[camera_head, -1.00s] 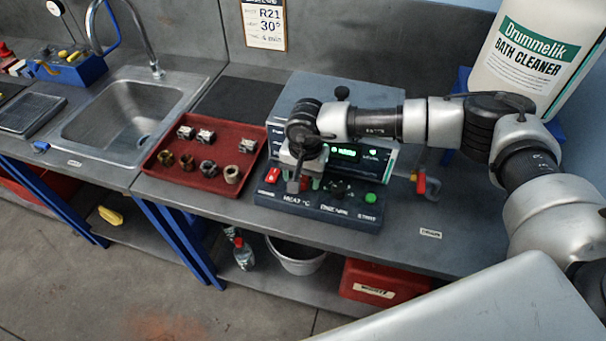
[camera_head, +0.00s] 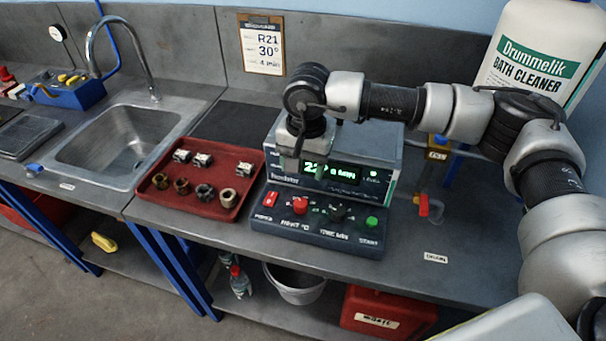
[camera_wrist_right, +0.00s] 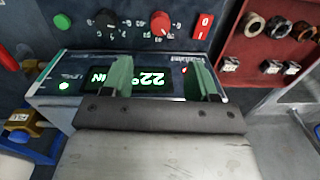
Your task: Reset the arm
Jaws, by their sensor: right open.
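My right arm reaches in from the right in the head view. Its gripper (camera_head: 302,160) points down in front of the bath unit (camera_head: 390,150), above the control panel (camera_head: 270,238). In the right wrist view the two green fingers of the gripper (camera_wrist_right: 160,78) stand apart with nothing between them. The unit's lit green display shows behind them, upside down, with 22 readable. The panel carries a red switch (camera_head: 270,199), a red knob (camera_head: 300,205), a black knob (camera_head: 337,212) and a green button (camera_head: 372,221). My left gripper is out of view.
A red tray (camera_head: 215,209) with several small metal fittings lies left of the panel, beside the sink (camera_head: 118,150). A red-handled valve (camera_head: 423,204) is right of the unit. A Drummelik jug (camera_head: 535,50) stands behind my arm.

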